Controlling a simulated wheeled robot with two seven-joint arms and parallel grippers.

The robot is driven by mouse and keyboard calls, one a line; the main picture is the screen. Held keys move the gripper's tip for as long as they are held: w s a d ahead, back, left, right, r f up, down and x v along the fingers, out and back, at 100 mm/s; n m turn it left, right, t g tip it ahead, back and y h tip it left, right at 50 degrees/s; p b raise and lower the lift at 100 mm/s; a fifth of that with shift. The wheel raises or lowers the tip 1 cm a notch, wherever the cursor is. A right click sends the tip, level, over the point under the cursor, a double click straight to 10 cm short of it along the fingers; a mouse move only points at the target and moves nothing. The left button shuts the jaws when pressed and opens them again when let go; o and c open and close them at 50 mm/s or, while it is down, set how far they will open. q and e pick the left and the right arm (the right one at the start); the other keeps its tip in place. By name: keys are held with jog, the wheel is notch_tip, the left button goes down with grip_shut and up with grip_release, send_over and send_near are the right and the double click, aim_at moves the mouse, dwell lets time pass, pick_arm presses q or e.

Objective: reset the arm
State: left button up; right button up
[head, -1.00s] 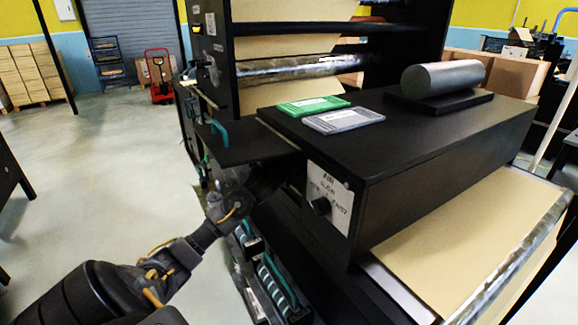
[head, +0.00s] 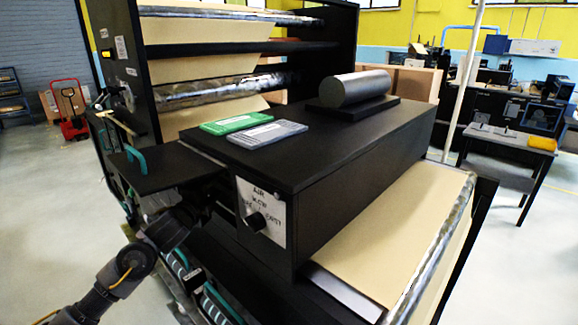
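My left arm comes in from the lower left. Its dark gripper (head: 212,198) is beside the left end of the black box-shaped unit (head: 330,155), just below a flat black shelf (head: 160,167). The fingers blend into the dark machine, so I cannot tell whether they are open or holding anything. A white label panel with a black knob (head: 257,221) is on the unit's end face, to the right of the gripper. My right arm and gripper are not in view.
A green pad (head: 236,123), a grey pad (head: 267,133) and a metal cylinder (head: 357,87) on a black base lie on the unit. Kraft paper (head: 385,240) runs below it. A red pallet jack (head: 70,110) stands at the far left. Open floor lies left and right.

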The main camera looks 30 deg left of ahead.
pick_arm(q)
jog(key=s+d+f+n+g, duration=0.2)
jog(key=s+d+f, duration=0.2)
jog(key=f, duration=0.3)
jog(key=s+d+f+n+g, duration=0.2)
jog(key=s+d+f, duration=0.1)
jog(key=f, duration=0.4)
jog(key=s+d+f+n+g, duration=0.2)
jog(key=s+d+f+n, duration=0.15)
jog(key=f, duration=0.35)
jog(key=s+d+f+n+g+h, duration=0.25)
jog(key=s+d+f+g, duration=0.2)
jog(key=s+d, duration=0.55)
jog(key=s+d+f+n+g+h, duration=0.1)
jog(key=s+d+f+n+g, duration=0.4)
jog(key=s, duration=0.8)
notch_tip(320, 180, down, 26)
jog(key=m, duration=0.1)
jog(key=s+a+f+g, duration=0.1)
jog(key=s+a+f, duration=0.1)
jog(key=s+f, duration=1.4)
jog(key=shift+s+a+f, duration=0.35)
jog(key=shift+s+f, duration=0.05)
jog(key=shift+s, duration=0.45)
